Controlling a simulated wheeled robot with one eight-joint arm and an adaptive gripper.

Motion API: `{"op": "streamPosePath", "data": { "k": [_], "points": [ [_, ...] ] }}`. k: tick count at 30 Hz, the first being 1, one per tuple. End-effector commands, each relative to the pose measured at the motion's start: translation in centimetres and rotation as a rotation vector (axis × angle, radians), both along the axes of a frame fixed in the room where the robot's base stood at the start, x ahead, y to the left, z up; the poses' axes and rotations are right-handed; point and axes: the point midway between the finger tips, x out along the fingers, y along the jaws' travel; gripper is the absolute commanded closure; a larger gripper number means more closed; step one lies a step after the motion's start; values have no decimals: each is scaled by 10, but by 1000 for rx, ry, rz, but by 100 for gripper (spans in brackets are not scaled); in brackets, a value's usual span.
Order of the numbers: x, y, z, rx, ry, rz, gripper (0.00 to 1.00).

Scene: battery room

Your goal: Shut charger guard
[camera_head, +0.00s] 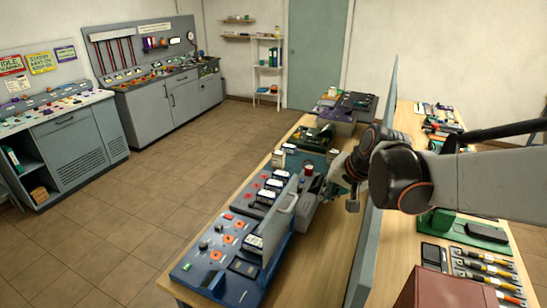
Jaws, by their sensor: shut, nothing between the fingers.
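What looks like the charger guard is a grey panel (272,229) with a handle-like loop at its far end. It stands raised along the right side of a blue charger unit (192,270) at the near end of the wooden bench. The charger's top, with red and orange controls, shows uncovered to the left of the panel. My gripper (334,178) is shut and empty. It is beyond and to the right of the panel, above the bench and apart from the panel as far as I can tell. My wrist partly hides the gripper.
A tall grey divider (376,235) runs along the bench just right of the charger, close to my arm. Devices and a small red-topped jar (309,170) stand farther along the bench. Tools (485,268) lie right of the divider. The floor (110,250) at left is clear.

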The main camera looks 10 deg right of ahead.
Motion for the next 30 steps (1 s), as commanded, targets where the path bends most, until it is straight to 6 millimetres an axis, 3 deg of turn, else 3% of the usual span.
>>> {"op": "streamPosePath", "data": {
  "k": [8, 24, 30],
  "points": [
    [10, 3, -16, 0, 1, 1, 100],
    [55, 16, -85, 0, -1, 1, 100],
    [70, 40, -88, 0, 0, 2, 100]
  ]
}}
